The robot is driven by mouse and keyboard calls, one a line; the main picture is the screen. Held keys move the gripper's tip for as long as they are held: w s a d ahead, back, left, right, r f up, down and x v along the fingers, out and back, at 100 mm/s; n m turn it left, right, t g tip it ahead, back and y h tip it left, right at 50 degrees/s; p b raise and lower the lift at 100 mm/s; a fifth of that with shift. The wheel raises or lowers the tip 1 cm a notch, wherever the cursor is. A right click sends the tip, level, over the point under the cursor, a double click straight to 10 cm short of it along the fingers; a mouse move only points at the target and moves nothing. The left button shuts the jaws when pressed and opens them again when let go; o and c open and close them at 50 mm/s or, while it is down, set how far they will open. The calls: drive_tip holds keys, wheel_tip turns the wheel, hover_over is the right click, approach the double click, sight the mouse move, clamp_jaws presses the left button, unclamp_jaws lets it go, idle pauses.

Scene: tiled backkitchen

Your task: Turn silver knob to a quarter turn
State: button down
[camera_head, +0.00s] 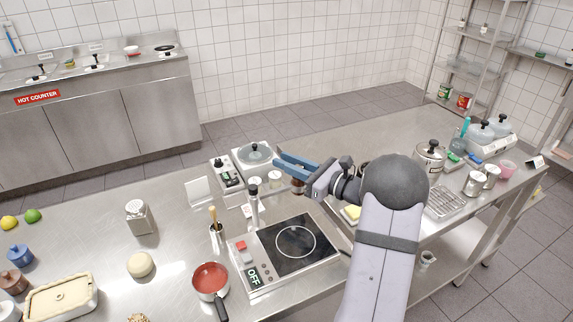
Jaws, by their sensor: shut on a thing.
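My gripper (277,158) reaches in from the right, its two blue fingers pointing left, tips at the right side of the lidded pot (254,155) and its pale square unit. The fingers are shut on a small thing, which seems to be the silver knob. It is hidden by the fingers and too small to make out, so I cannot tell how far it is turned.
A small control box (226,173) sits left of the pot. A red saucepan (210,280) and silver shaker (140,217) stand nearer.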

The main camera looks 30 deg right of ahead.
sight(298, 165)
drive_tip(key=m+h+b, duration=0.2)
drive_tip(key=h+b, duration=0.1)
drive_tip(key=d+m+t+h+b, duration=0.1)
drive_tip(key=m+h+b, duration=0.1)
drive_tip(key=h+b, duration=0.1)
drive_tip(key=d+m+t+h+b, duration=0.1)
drive_tip(key=m+h+b, duration=0.1)
drive_tip(key=h+b, duration=0.1)
drive_tip(key=shift+w+f+b, duration=0.2)
drive_tip(key=shift+b, duration=0.35)
drive_tip(key=m+h+b, duration=0.1)
drive_tip(key=b, duration=0.2)
drive_tip(key=shift+h, duration=0.3)
drive_tip(key=m+h+b, duration=0.1)
drive_tip(key=b, duration=0.4)
drive_tip(key=h+b, duration=0.1)
drive_tip(key=b, duration=0.4)
drive_tip(key=shift+d+f+m+h+b, duration=0.15)
drive_tip(key=shift+d+m+h+b, duration=0.15)
drive_tip(key=shift+d+m+h, duration=0.1)
drive_tip(key=b, duration=0.3)
drive_tip(key=shift+s+d+r+g+h, duration=0.1)
drive_tip(key=shift+r+g+h, duration=0.15)
drive_tip(key=shift+g+h, duration=0.05)
drive_tip(key=shift+r+m, duration=0.15)
drive_tip(key=shift+m, duration=0.15)
drive_tip(key=c, duration=1.6)
unclamp_jaws()
